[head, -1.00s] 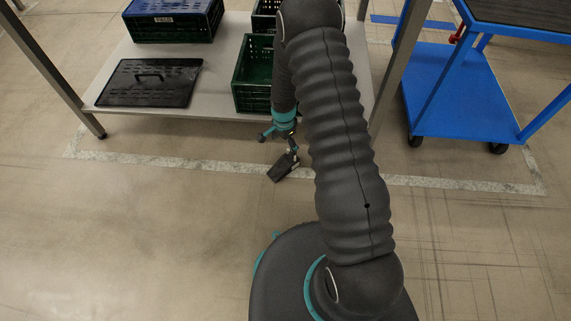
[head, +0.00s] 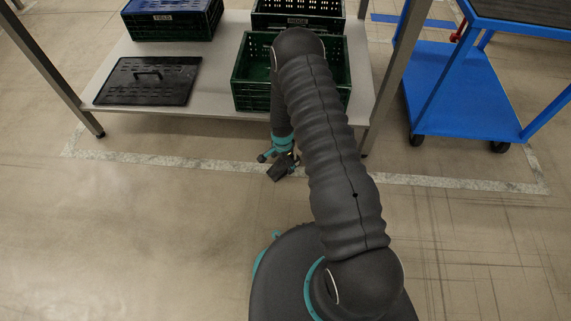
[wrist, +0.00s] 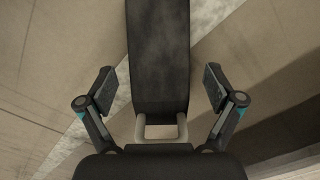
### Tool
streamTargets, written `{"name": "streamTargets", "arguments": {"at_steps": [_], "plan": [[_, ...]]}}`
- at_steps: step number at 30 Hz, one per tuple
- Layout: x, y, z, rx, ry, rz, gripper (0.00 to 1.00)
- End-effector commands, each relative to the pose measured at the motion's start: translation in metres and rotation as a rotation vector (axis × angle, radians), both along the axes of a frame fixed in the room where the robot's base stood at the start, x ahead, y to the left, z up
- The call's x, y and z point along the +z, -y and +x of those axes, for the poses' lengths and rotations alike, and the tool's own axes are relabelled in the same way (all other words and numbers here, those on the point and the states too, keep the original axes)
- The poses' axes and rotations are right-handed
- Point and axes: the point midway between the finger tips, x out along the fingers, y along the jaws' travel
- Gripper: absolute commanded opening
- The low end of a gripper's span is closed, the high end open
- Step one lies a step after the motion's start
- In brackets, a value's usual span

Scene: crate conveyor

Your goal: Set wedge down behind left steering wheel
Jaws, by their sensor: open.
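The wedge (head: 278,172) is a dark block near the light floor line, in front of the shelf. In the wrist view it is a long dark shape (wrist: 158,55) with a pale metal handle (wrist: 160,128) at its near end. My gripper (head: 282,157) is at the wedge. In the wrist view my gripper (wrist: 160,89) is open, one finger on each side of the wedge with a gap on both sides. The left front wheel (head: 416,140) of the blue cart (head: 465,105) stands well to the right of my gripper.
The shelf (head: 215,108) holds a black lid (head: 120,85), a blue crate (head: 170,27) and green crates, one at the front (head: 250,95). A shelf leg (head: 385,90) stands between my gripper and the cart. The floor at front left is clear.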

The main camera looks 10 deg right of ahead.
Motion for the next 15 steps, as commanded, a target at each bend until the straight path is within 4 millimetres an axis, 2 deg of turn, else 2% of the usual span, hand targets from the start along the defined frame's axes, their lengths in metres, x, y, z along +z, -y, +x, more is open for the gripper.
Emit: {"name": "streamTargets", "arguments": {"at_steps": [3, 11, 12, 15], "plan": [[-0.0111, 0.0004, 0.0004, -0.001, 0.000, 0.000, 0.92], [-0.0133, 0.0005, 0.0003, -0.001, 0.001, 0.000, 0.92], [-0.0133, 0.0005, 0.0003, -0.001, 0.001, 0.000, 0.87], [-0.0132, 0.0005, 0.0003, -0.001, 0.001, 0.000, 0.62]]}}
